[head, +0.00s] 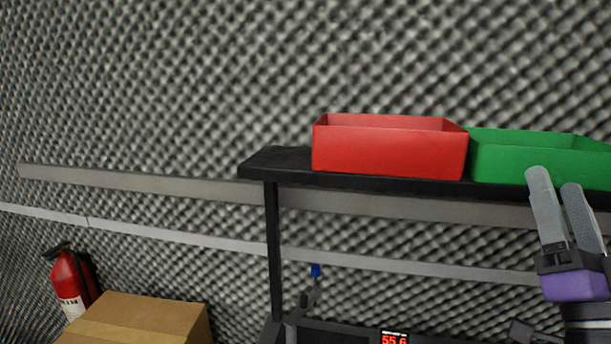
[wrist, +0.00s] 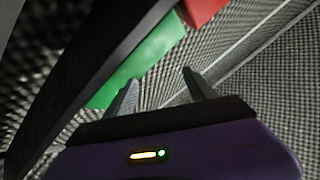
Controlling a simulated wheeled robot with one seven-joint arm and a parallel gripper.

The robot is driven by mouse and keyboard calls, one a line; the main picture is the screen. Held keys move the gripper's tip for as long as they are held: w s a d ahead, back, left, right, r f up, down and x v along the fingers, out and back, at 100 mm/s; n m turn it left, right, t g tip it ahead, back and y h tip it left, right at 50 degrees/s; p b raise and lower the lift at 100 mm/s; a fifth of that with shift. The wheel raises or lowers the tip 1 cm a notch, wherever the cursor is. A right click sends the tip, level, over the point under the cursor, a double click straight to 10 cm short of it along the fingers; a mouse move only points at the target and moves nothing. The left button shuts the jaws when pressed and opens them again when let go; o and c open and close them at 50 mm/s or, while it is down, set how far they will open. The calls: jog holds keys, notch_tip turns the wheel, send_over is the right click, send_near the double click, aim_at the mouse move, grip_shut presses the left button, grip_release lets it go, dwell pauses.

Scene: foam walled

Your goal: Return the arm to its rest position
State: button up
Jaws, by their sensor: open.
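My gripper (head: 555,180) is at the right of the head view, in front of the green bin, with its two grey fingers pointing up. The fingers are apart with nothing between them. In the wrist view my gripper (wrist: 158,85) shows the same two open fingers above its purple body. The fingers overlap the green bin in the head view; I cannot tell the exact distance between them.
A red bin (head: 390,150) and a green bin (head: 535,160) stand side by side on a black shelf (head: 270,163). The bins also show in the wrist view, green (wrist: 140,62) and red (wrist: 200,10). A cardboard box (head: 145,318) and a fire extinguisher (head: 70,280) are lower left.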

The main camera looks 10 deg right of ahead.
jog(key=s+a+f+n+g, duration=0.1)
jog(key=s+a+f, duration=0.1)
jog(key=s+f, duration=0.35)
jog(key=s+a+f+g, duration=0.2)
jog(key=a+f, duration=0.1)
jog(key=f, duration=0.6)
jog(key=s+a+f+n+g, duration=0.1)
jog(key=s+a+f, duration=0.1)
jog(key=s+f, duration=0.35)
jog(key=s+a+f+n+g+y, duration=0.3)
jog(key=s+a+f, duration=0.1)
jog(key=s+f, duration=0.4)
jog(key=s+a+f+n+g+y, duration=0.2)
jog(key=s+a+f, duration=0.3)
jog(key=s+f, duration=0.3)
jog(key=shift+s+f+n+g+y, duration=0.25)
jog(key=shift+s+n+g+y, duration=0.2)
jog(key=shift+s+g, duration=0.55)
